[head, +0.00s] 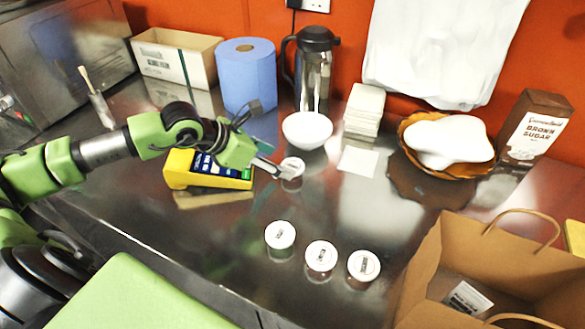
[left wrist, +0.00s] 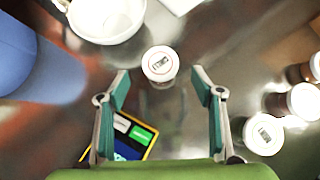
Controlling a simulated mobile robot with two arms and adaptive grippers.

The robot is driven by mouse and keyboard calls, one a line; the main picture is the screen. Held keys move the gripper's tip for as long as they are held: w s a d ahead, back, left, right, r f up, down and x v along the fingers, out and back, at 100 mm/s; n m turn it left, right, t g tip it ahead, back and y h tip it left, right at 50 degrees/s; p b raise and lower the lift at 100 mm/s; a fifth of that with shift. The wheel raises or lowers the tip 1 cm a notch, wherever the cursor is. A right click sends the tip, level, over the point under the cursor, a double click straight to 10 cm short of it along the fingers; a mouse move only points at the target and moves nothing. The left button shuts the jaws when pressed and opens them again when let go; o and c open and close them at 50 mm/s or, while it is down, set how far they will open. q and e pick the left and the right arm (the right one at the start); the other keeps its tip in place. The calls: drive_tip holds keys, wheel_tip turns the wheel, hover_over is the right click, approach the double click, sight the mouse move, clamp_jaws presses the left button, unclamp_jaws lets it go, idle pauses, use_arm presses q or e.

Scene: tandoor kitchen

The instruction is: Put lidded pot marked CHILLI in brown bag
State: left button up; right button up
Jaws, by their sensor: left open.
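A small pot with a white lid and a dark label (head: 293,166) stands by itself on the steel counter, in front of the white bowl. My left gripper (head: 278,171) is open and empty beside it. In the left wrist view this pot (left wrist: 160,64) is just beyond and between the open fingertips (left wrist: 161,76). Three similar lidded pots, left (head: 280,236), middle (head: 321,258) and right (head: 363,267), stand nearer the front. The lid words are too small to read, so I cannot tell which is CHILLI. The brown bag (head: 432,262) stands open at right. My right gripper is out of view.
A yellow card terminal (head: 178,172) lies under my left arm. The white bowl (head: 307,130), blue paper roll (head: 247,75), flask (head: 316,65), napkin stack (head: 365,108), orange dish (head: 470,168) and sugar pack (head: 536,128) line the back. Counter between the lone pot and the three is clear.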

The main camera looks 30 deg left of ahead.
sight(294, 165)
use_arm(q)
drive_tip(key=shift+x, duration=0.9)
drive_tip(key=shift+w+d+f+p, duration=0.1)
drive_tip(key=shift+w+d+p, duration=0.2)
drive_tip(key=shift+p, duration=0.15)
drive_tip(key=shift+p+x, duration=0.7)
drive_tip(key=shift+x, duration=1.6)
drive_tip(key=c, duration=1.2)
